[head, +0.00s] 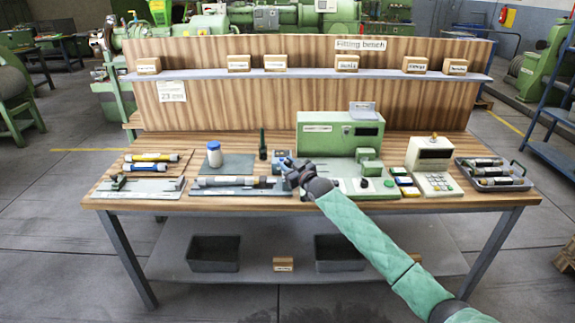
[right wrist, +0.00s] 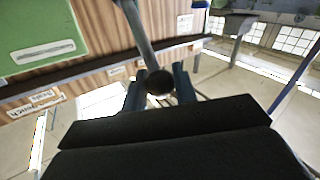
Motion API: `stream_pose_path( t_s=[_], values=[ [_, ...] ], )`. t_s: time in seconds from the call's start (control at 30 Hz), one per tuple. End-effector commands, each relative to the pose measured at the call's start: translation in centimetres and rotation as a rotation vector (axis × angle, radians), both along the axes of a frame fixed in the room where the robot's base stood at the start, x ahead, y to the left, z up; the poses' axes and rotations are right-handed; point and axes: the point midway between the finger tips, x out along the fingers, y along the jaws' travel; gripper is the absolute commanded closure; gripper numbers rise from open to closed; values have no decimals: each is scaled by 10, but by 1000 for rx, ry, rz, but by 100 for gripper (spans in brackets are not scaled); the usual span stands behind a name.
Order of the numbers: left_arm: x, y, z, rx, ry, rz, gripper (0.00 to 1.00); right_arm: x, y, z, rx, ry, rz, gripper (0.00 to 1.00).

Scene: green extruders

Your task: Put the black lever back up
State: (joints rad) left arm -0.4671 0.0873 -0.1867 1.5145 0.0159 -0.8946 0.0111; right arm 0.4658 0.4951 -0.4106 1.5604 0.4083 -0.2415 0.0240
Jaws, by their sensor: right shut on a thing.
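My right gripper (head: 287,167) is at the left front of the green bench machine (head: 340,138), above the tabletop. In the right wrist view its two fingers (right wrist: 160,78) are closed around the dark round knob of the lever (right wrist: 158,82). The lever's grey rod (right wrist: 141,28) runs from the knob to the top edge of that view. In the head view my gripper hides the lever, and its base cannot be made out. The machine's green side with a pale label (right wrist: 43,52) shows in the wrist view. My left gripper is not in view.
A keypad box (head: 431,158) and a grey tray (head: 522,182) of parts lie to the right. A shelf (head: 310,74) runs behind.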

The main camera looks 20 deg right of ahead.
Motion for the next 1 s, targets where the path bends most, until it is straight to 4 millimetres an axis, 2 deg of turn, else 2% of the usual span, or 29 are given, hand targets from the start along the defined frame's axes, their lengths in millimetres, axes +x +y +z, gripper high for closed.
stream_pose_path(
  t_s=[0.27,0.7,1.0],
  values=[
    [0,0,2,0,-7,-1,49,2,-1,4,6,22,-1,100],
    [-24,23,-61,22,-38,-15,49,25,-8,20,69,247,-2,100],
    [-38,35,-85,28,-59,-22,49,47,-14,24,132,458,-2,100]
  ],
)
